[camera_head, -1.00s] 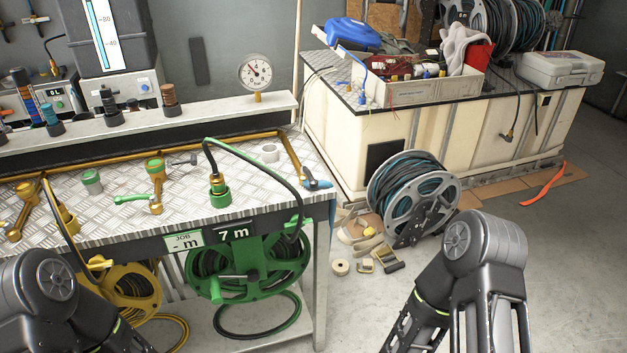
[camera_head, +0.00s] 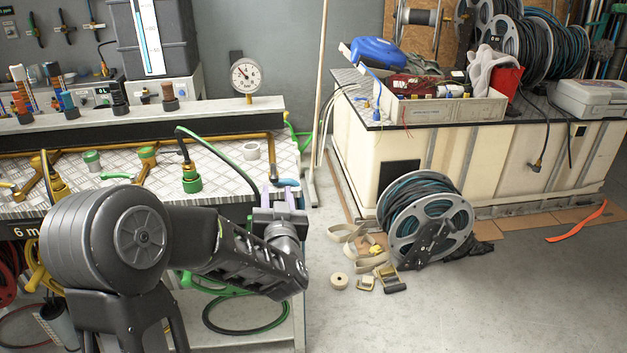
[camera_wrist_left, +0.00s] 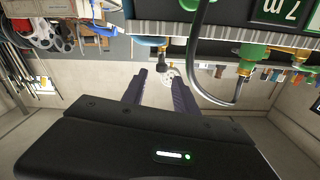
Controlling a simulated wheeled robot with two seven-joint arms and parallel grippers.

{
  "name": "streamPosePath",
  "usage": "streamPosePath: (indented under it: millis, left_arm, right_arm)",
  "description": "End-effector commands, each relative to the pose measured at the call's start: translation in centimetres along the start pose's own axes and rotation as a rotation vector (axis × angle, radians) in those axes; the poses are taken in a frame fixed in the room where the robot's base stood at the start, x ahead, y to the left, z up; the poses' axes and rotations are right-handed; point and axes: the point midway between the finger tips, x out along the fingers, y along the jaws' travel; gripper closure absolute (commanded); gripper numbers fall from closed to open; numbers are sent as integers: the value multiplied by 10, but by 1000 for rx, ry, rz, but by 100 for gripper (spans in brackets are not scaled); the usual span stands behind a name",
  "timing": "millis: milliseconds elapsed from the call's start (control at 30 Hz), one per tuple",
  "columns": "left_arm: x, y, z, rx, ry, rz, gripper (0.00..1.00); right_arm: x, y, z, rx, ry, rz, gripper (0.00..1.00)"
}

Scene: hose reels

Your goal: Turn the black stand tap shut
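I cannot make out the black stand tap for certain. Near the bench's right end, a small dark fitting (camera_head: 273,170) shows just beyond my left gripper (camera_head: 281,192); I cannot tell what it is. In the left wrist view a blue fitting (camera_wrist_left: 150,42) hangs from the bench edge, above my left gripper (camera_wrist_left: 158,78) in the picture. That gripper's fingers are apart with nothing between them, and contact is not visible. A brass tap with a green top (camera_head: 147,158) stands further left on the bench. My right gripper is out of view.
A dark hose arches from a green-and-brass connector (camera_head: 191,178) toward the bench's right end. A pressure gauge (camera_head: 244,75) stands on the shelf behind. A hose reel (camera_head: 425,218) and loose straps lie on the floor to the right.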

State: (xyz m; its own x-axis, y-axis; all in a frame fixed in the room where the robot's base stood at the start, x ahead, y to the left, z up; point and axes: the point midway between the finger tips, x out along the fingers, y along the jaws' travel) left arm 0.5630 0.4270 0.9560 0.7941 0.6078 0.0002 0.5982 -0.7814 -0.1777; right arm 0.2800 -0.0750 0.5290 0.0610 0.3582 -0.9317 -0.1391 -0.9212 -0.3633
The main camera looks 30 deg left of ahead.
Motion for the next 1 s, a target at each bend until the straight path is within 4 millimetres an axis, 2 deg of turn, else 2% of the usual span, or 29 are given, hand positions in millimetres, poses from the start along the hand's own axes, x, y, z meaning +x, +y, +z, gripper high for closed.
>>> streamPosePath:
  millis: [467,567,1000]
  left_arm:
    - [4,1,0,21,1,2,65]
    - [12,1,0,21,1,2,65]
    - [73,1,0,20,1,1,65]
  right_arm:
    - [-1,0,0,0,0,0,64]
    - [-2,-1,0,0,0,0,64]
    - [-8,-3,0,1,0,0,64]
